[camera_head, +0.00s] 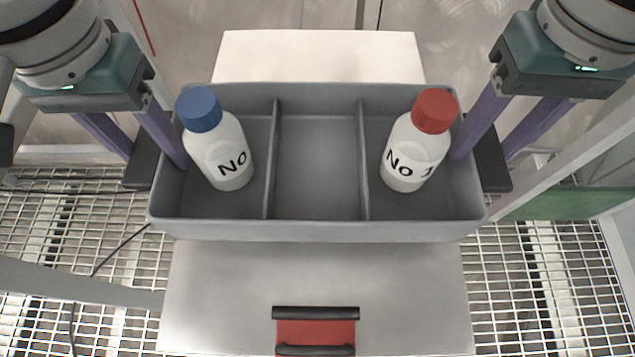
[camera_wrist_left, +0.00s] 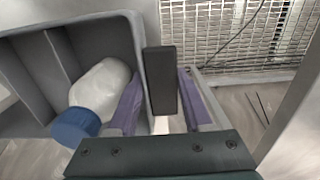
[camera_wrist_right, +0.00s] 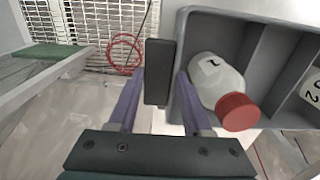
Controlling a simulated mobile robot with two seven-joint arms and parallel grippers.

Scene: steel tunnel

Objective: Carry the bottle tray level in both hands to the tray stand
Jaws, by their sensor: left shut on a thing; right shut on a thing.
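The grey bottle tray (camera_head: 316,230) has three compartments and looks about level in the head view. My left gripper (camera_head: 150,165) is shut on the tray's dark left handle, which also shows in the left wrist view (camera_wrist_left: 160,80). My right gripper (camera_head: 487,160) is shut on the dark right handle, seen in the right wrist view (camera_wrist_right: 159,70). I cannot tell which surface is the tray stand.
A pale panel (camera_head: 320,55) shows beyond the tray. A grey metal surface (camera_head: 320,280) with a red, black-edged part (camera_head: 316,332) lies nearer and below. Wire grating (camera_head: 80,210) flanks it. A pale rail and a green panel (camera_head: 565,204) stand at right. A red cable (camera_wrist_right: 125,55) hangs by the grating.

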